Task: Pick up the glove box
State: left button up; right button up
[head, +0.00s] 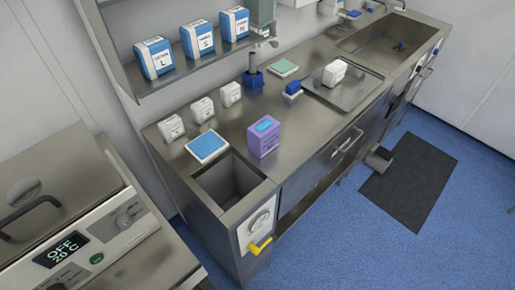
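A purple box (264,138) with a blue patch on top stands upright on the metal counter, near its front edge. Three white and blue boxes stand on the wall shelf: one marked L (155,58), one marked S (198,39) and one that seems marked M (235,24). I cannot tell for sure which of these boxes is the glove box. Neither of my grippers is in view.
The metal counter (315,115) holds small white containers (202,110), a blue-topped tray (207,146), a blue holder (253,80) and a white item (334,72). An open basin (228,182) lies left of the purple box. The blue floor (350,240) in front is mostly clear.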

aim_at(263, 135)
jog(key=k+j+u, duration=0.35)
jog(key=k, duration=0.15)
jog(key=k+j+u, duration=0.35)
jog(key=k+l, duration=0.05)
jog(key=k, duration=0.05)
